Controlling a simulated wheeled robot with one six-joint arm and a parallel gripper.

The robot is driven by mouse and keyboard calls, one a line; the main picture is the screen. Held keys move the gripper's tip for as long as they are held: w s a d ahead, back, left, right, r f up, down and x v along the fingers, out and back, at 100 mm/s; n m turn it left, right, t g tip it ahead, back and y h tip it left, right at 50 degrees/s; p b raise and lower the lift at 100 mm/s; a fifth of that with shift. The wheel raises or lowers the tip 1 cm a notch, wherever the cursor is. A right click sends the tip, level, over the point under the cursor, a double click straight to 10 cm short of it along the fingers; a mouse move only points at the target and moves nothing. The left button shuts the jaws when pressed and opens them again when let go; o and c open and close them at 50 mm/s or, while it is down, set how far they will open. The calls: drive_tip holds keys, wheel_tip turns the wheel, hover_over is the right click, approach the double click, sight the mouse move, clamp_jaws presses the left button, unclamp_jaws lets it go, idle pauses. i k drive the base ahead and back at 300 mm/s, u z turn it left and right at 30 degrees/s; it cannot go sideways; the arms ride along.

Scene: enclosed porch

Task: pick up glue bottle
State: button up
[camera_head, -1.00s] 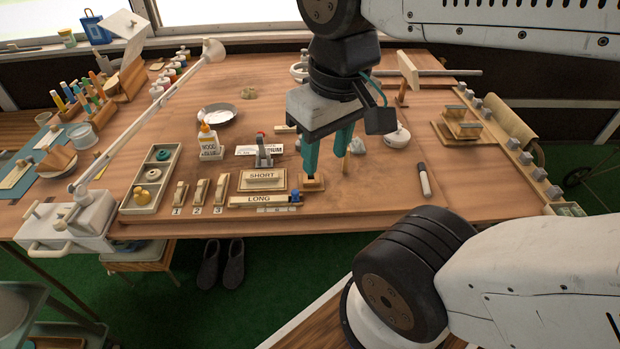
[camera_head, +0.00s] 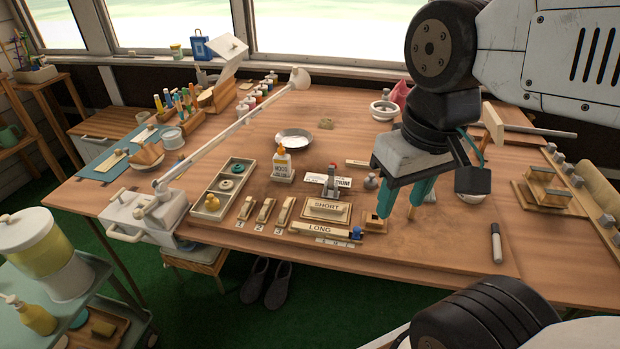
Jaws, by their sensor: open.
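The glue bottle (camera_head: 283,165) is white with an orange cap and a label reading "WOOD GLUE".
A lamp with a long pale arm (camera_head: 232,130) crosses the table left of the bottle. A compartment tray (camera_head: 222,188) is at its left front. A black-capped marker (camera_head: 495,243) lies at the right.

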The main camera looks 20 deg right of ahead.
sight(282, 164)
drive_tip(key=z, duration=3.65)
drive_tip(key=k, duration=1.2)
drive_tip(key=u, duration=1.95)
drive_tip(key=i, duration=0.5)
drive_tip(key=u, duration=0.05)
